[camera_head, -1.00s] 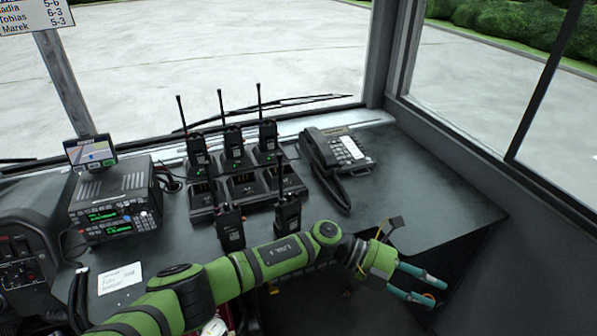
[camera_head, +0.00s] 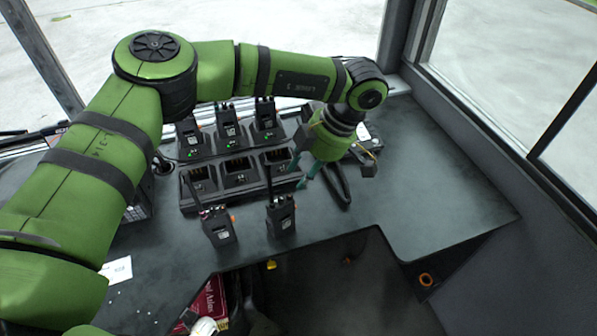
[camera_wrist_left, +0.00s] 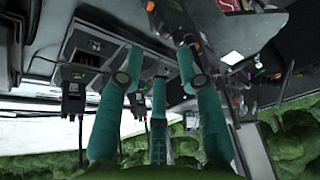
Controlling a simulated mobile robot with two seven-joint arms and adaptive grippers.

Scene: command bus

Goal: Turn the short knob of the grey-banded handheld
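Two dark handhelds stand on the counter in front of the charger: a left one (camera_head: 219,228) with an orange side part and a right one (camera_head: 281,215). Several more sit in the charger's back row, such as the middle one (camera_head: 228,128). I cannot tell which is grey-banded; the short knobs on top are too small to make out clearly. My left gripper (camera_head: 308,174) is above the charger's right end, fingers pointing down. In the left wrist view its teal fingers (camera_wrist_left: 158,80) are spread, with nothing held between them. My right gripper is not in view.
The charger (camera_head: 239,193) has empty front slots. A desk phone (camera_head: 369,134) is partly hidden behind my left gripper. The counter is clear on the right (camera_head: 440,185). Its front edge drops to a dark recess with a red box (camera_head: 208,302).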

